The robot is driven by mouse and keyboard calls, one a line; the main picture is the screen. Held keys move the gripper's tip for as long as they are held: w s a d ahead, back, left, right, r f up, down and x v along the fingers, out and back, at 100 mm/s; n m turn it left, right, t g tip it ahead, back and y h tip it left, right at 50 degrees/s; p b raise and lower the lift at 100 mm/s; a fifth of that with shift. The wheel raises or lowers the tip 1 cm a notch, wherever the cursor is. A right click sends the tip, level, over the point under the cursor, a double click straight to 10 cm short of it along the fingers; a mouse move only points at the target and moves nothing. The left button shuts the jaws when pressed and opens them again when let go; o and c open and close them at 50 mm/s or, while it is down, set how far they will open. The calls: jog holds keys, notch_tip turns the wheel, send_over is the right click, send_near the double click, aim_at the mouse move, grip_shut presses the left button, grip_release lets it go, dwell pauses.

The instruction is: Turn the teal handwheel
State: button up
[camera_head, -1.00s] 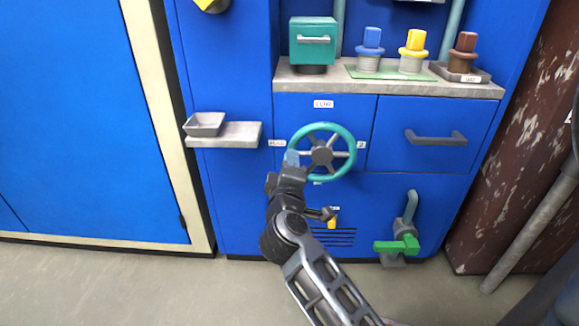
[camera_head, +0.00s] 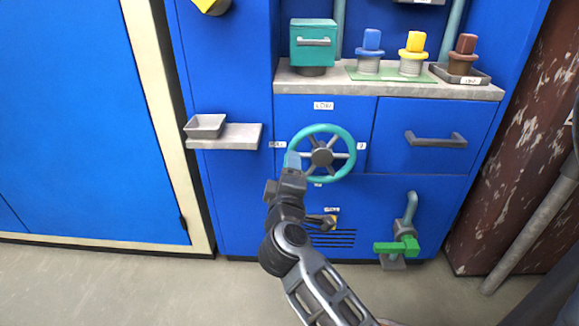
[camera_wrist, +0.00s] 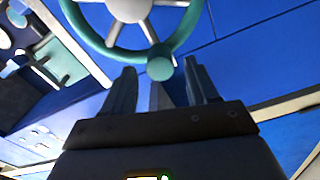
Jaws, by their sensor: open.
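The teal handwheel (camera_head: 350,143) is mounted upright on the blue cabinet front, with grey spokes and a grey hub (camera_head: 322,157). It also fills the top of the wrist view (camera_wrist: 189,22), where a round teal knob (camera_wrist: 160,68) shows on its rim. My gripper (camera_head: 293,160) is at the wheel's lower left in the head view. In the wrist view my gripper (camera_wrist: 159,78) is open, with the knob in line with the gap between its fingertips. I cannot tell whether either finger touches the knob. My gripper hides part of the lower-left rim in the head view.
A shelf with a grey tray (camera_head: 205,125) juts out left of the wheel. A drawer handle (camera_head: 436,138) is at right, and a green valve lever (camera_head: 397,246) is lower right. A teal box (camera_head: 313,48) and several coloured plugs stand on the counter (camera_head: 400,90) above.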

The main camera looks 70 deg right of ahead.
jog(key=shift+v, duration=2.95)
